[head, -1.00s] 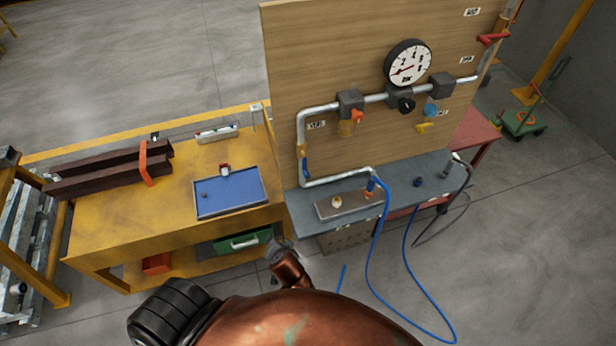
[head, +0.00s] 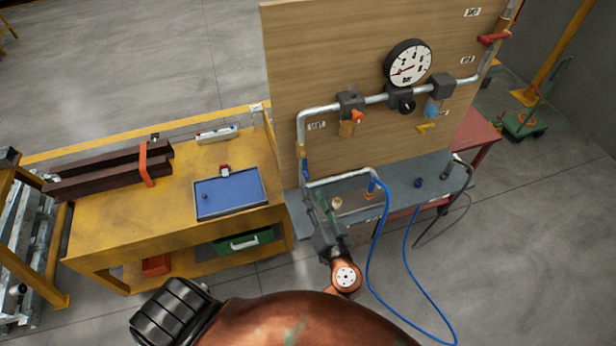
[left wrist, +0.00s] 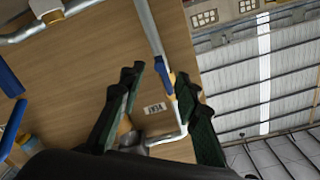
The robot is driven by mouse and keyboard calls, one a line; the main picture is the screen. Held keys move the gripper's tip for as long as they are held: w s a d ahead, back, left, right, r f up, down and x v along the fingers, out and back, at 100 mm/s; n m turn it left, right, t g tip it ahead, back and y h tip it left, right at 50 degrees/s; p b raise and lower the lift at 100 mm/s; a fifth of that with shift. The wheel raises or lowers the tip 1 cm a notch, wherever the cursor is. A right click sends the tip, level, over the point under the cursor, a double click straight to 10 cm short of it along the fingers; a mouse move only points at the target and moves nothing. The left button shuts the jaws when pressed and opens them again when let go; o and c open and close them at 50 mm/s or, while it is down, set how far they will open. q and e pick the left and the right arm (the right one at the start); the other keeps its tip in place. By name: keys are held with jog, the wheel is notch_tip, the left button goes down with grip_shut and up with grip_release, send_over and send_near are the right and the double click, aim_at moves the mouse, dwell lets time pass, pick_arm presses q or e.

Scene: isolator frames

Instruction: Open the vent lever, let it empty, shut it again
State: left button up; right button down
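A blue lever (head: 305,169) sits on the left vertical pipe by a yellow fitting. A yellow lever (head: 424,128) hangs under the blue-bowled unit on the board. My left gripper (head: 317,196) is over the bench's left end, just below the blue lever. In the left wrist view its fingers (left wrist: 160,95) are apart and empty, with the blue lever (left wrist: 163,77) beyond them. My right gripper is out of view.
The wooden board (head: 340,50) stands behind the grey bench (head: 400,185). A blue hose (head: 368,270) loops to the floor right of my left arm. A yellow table (head: 120,220) with a blue tray (head: 230,207) stands left. A metal pipe runs across the board.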

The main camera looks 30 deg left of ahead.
aim_at(308, 176)
pick_arm(q)
jog(key=x, duration=0.2)
jog(key=p+x, duration=0.1)
jog(key=x, duration=0.4)
jog(key=shift+w+a+r, duration=0.1)
jog(key=shift+w+r, duration=0.2)
jog(key=shift+c, duration=0.7)
grip_shut()
